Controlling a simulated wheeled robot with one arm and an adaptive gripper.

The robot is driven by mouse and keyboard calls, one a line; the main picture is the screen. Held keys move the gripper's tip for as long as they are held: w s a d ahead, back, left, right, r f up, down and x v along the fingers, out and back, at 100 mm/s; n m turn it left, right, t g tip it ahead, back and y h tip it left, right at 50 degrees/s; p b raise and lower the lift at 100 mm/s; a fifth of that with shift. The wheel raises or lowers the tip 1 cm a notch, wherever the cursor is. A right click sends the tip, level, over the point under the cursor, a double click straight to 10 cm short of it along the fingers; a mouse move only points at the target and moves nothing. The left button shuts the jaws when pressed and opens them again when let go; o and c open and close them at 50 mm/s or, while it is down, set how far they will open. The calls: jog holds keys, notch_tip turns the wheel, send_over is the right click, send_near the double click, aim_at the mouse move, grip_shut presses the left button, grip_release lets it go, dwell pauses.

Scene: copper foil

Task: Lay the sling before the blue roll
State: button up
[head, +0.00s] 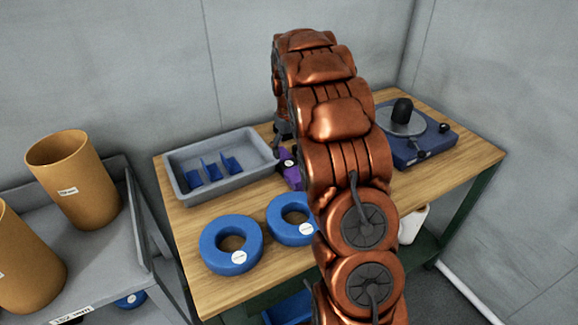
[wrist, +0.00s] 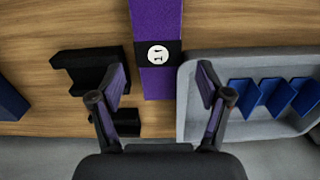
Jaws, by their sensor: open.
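A purple strap-like piece, which looks like the sling (wrist: 156,30), lies on the wooden table with a black band and a white round label around it. In the head view the sling (head: 292,180) shows partly behind my arm, right of the grey tray. My gripper (wrist: 160,82) is open, with its fingers apart on either side of the sling's near end; I cannot tell its height above it. In the head view my arm mostly hides the gripper. Two blue rolls lie near the table's front: a left one (head: 212,256) and a right one (head: 276,232), partly behind my arm.
The grey tray (head: 178,165) holds several blue pieces and is close beside my right finger in the wrist view. A black block (wrist: 75,80) is by the left finger. A blue device (head: 440,142) stands at the table's right. Brown cylinders (head: 72,180) stand on a grey cart at left.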

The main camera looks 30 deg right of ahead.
aim_at(290, 165)
jog(key=shift+s+f, duration=0.1)
jog(key=shift+f, duration=0.7)
jog(key=shift+d+f+p, duration=0.15)
jog(key=shift+f+p, duration=1.4)
jog(key=shift+f, duration=1.35)
jog(key=shift+c, duration=0.3)
jog(key=shift+r, duration=0.1)
jog(key=c, duration=1.3)
